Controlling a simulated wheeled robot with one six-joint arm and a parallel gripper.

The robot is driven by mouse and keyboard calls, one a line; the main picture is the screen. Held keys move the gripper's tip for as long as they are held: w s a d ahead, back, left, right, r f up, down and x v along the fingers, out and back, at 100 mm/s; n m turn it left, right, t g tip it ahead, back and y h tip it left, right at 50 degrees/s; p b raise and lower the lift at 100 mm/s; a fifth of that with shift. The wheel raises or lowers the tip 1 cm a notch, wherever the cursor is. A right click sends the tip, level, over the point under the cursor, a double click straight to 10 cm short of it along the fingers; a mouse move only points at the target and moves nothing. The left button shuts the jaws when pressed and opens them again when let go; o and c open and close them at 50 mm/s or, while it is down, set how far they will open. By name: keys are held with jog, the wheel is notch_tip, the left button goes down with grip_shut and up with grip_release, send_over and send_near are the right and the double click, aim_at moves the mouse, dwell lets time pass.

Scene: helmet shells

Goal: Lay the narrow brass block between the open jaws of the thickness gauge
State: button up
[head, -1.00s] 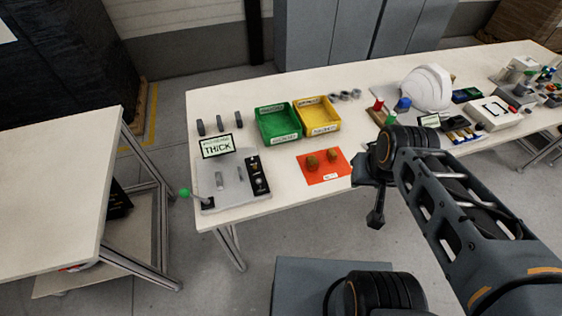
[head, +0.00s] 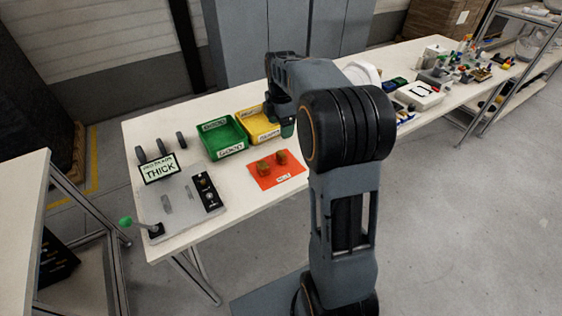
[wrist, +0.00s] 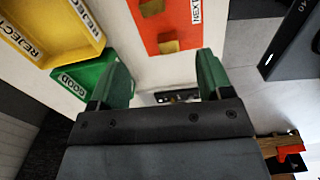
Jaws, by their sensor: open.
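Two brass blocks stand apart on an orange mat (head: 290,178). The left block (head: 263,167) looks a bit larger than the right block (head: 281,157). In the wrist view the blocks show as an upper one (wrist: 152,7) and a lower one (wrist: 169,46); which is narrower is hard to tell. The thickness gauge (head: 182,207), a grey plate with a THICK sign, lies at the table's left end, with small grey jaws (head: 166,204) standing apart and nothing seen between them. My gripper (wrist: 163,65) is open and empty, its green fingers above the table by the mat.
A green GOOD bin (head: 221,138) and a yellow REJECT bin (head: 257,125) stand behind the mat. Several dark grey pieces (head: 160,147) stand behind the gauge. A green-knobbed lever (head: 126,222) sticks out at the gauge's left. Table between mat and gauge is clear.

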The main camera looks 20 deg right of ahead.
notch_tip(320, 180, down, 2)
jog(key=w+d+n, duration=0.1)
jog(key=b, duration=0.1)
send_over(281, 153)
jog(key=shift+n, duration=0.3)
jog(key=f, duration=0.6)
jog(key=shift+s+d+f, duration=0.1)
jog(key=shift+s+f, duration=0.1)
jog(key=shift+f, duration=0.2)
jog(key=shift+w+f, duration=0.1)
jog(key=shift+f, duration=3)
jog(key=shift+c, duration=0.4)
jog(key=c, duration=1.1)
